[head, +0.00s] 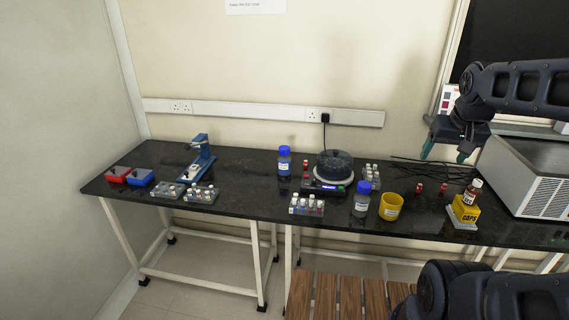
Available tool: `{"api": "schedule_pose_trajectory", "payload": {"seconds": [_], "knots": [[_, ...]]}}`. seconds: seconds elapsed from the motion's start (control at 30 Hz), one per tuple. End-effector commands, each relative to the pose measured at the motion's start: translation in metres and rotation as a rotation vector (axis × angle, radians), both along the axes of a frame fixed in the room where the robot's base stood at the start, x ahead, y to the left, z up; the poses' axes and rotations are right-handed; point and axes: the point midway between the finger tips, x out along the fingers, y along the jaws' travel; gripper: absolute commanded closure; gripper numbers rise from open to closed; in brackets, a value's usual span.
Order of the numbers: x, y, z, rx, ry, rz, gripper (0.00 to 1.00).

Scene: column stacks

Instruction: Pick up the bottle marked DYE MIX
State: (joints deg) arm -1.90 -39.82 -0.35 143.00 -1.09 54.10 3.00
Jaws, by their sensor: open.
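A small brown bottle (473,191) with a white cap and a white label stands on a yellow box marked CAPS (463,212), at the right of the black bench. Its lettering is too small to read surely. A blue-capped bottle (284,162) stands at the back middle, and another blue-capped bottle (361,200) stands nearer the front edge; their labels are also unreadable. I cannot tell for sure which one is marked DYE MIX. My gripper (444,154) is open and empty, with teal fingertips, above the bench and up and left of the brown bottle in the picture.
A yellow tub (391,207), small red-labelled vials (419,188) and a large grey machine (530,175) are near the brown bottle. A round black device (334,165) on a scale-like base and racks of vials (306,204) stand mid-bench. Black cables lie behind the vials.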

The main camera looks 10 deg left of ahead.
Motion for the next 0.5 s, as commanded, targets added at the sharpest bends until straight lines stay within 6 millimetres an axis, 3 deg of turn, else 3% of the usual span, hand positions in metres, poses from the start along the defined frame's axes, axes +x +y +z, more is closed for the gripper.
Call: {"api": "schedule_pose_trajectory", "payload": {"seconds": [0.23, 0.5], "knots": [[0.069, 0.016, 0.017, 0.01, 0.014, -0.037, 0.26], [0.148, 0.046, 0.022, 0.013, 0.02, -0.082, 0.26]]}}
